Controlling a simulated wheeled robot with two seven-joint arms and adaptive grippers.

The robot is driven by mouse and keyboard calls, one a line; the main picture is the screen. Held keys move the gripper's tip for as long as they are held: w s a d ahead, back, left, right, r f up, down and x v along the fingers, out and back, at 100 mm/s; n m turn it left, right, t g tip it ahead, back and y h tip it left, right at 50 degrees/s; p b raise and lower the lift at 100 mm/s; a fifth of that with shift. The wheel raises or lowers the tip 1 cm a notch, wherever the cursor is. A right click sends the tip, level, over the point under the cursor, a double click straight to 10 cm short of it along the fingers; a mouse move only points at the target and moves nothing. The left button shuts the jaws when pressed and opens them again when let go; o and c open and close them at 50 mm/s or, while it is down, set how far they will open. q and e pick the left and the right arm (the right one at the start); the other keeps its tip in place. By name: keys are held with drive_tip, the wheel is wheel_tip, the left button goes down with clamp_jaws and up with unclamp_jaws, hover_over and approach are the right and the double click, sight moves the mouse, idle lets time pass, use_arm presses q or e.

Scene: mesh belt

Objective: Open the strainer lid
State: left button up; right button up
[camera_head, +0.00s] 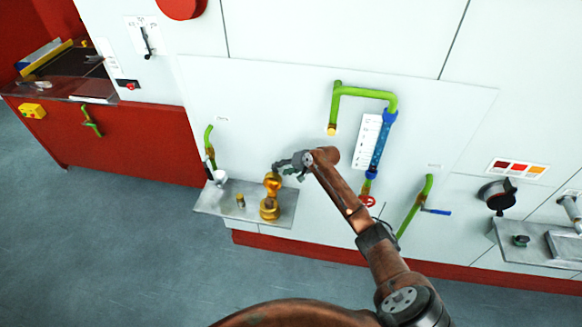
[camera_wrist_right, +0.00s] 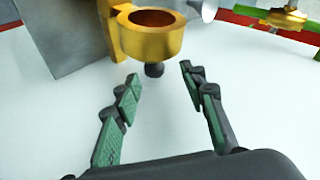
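The brass strainer (camera_head: 269,208) stands on a grey metal shelf (camera_head: 220,200) fixed to the white panel. Its upper brass part (camera_head: 272,183) is close below my right gripper (camera_head: 281,165). In the right wrist view a brass cup-shaped part (camera_wrist_right: 152,35) with a dark round knob (camera_wrist_right: 154,70) is ahead of the right gripper (camera_wrist_right: 160,82). The two green-padded fingers are spread apart, with the knob near the gap between their tips. I see no grip on it. Which part is the lid is not clear. My left gripper is not in view.
A small brass piece (camera_head: 240,201) and a white cup-like thing (camera_head: 219,176) are on the shelf's left. Green pipes (camera_head: 365,92) and a blue-handled valve (camera_head: 435,211) are on the panel to the right. A red cabinet (camera_head: 140,135) stands left; the floor in front is clear.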

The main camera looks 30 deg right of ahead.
drive_tip(key=v, duration=0.7)
drive_tip(key=shift+s, duration=0.1)
drive_tip(key=s+d+f+h+b, duration=0.1)
drive_tip(key=s+d+f, duration=0.15)
drive_tip(key=f, duration=0.55)
drive_tip(key=s+d+f+g+h+b, duration=0.1)
drive_tip(key=s+f, duration=0.2)
drive_tip(key=f, duration=0.6)
drive_tip(key=s+d+f+h+b, duration=0.1)
drive_tip(key=s+d+f, duration=0.15)
drive_tip(key=f, duration=0.55)
drive_tip(key=s+f+g+h+b, duration=0.1)
drive_tip(key=s+f, duration=0.7)
drive_tip(key=f, duration=0.2)
drive_tip(key=s+f+g+h+b, duration=0.1)
drive_tip(key=s+f+b, duration=0.1)
drive_tip(key=s+f, duration=0.65)
drive_tip(key=s+a+f+n+g+b, duration=0.2)
drive_tip(key=s+f+n, duration=0.1)
drive_tip(key=s+f, duration=1.4)
drive_tip(key=s+a+f+n+g+b, duration=0.1)
drive_tip(key=s+a+f, duration=0.3)
drive_tip(key=s, duration=0.9)
drive_tip(key=s+a+f+n+g+b, duration=0.1)
drive_tip(key=s+a+f, duration=0.4)
drive_tip(key=s, duration=0.8)
drive_tip(key=n+b, duration=0.1)
drive_tip(key=n, duration=0.1)
drive_tip(key=shift+a+n, duration=0.15)
drive_tip(key=shift+n, duration=0.25)
